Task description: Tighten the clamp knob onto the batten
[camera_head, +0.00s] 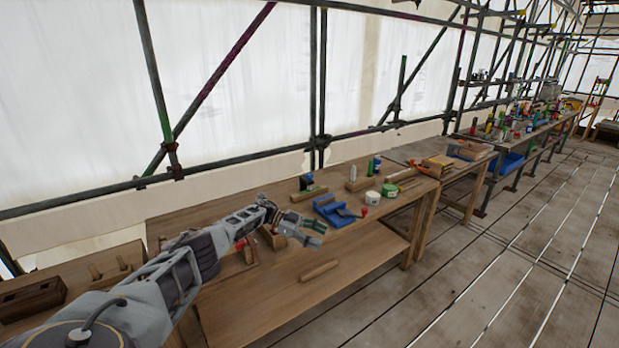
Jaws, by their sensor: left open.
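My left gripper (317,235) reaches in from the left, open, in front of and slightly left of the blue clamp, apart from the red knob. No object shows between its fingers. My right gripper is out of view.
White tubs (373,198), a green-and-blue can (374,165) and a dark can (306,182) stand on the workbench (190,215). Scaffold poles run behind. The plank floor (480,280) at right is clear.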

